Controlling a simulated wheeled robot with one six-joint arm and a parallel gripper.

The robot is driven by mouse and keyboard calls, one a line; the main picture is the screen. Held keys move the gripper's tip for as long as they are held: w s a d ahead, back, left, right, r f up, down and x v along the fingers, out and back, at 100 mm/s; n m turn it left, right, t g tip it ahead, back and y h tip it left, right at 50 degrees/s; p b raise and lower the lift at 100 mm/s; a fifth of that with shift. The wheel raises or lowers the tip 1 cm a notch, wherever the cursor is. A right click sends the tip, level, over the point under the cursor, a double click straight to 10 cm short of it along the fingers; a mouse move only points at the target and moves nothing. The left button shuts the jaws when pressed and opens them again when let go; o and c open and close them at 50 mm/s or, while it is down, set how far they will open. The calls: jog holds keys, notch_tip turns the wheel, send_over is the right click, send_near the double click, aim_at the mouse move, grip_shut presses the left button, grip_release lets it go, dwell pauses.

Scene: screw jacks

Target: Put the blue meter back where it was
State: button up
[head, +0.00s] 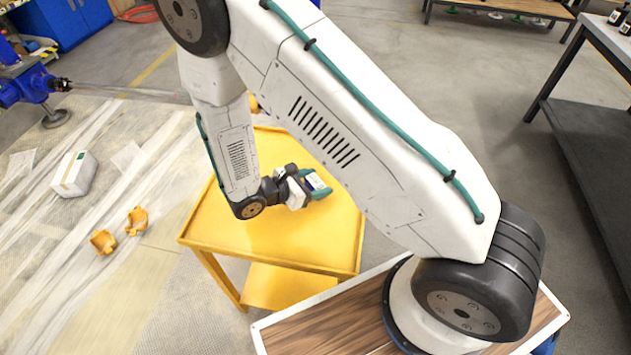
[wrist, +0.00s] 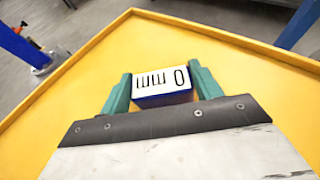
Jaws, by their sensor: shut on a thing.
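The blue meter (wrist: 163,87) is a small box with a white face, black markings and blue sides. My gripper (wrist: 164,88) has its two green fingers on either side of it, shut on it. In the head view my gripper (head: 318,187) is over the yellow cart's top (head: 270,232), with the meter (head: 314,182) between the green fingers. The arm hides part of the cart. I cannot tell whether the meter touches the cart top.
The cart top around the gripper looks bare, with a raised rim (wrist: 226,36). A white box (head: 73,174) and two yellow pieces (head: 120,231) lie on the floor to the left. A dark-shelved table (head: 600,150) stands at the right.

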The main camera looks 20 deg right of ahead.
jog(key=shift+f, duration=0.15)
jog(key=o, duration=1.2)
jog(key=shift+a+r, duration=0.25)
jog(key=v, duration=1.1)
jog(key=shift+a+r, duration=0.15)
jog(key=shift+a, duration=0.05)
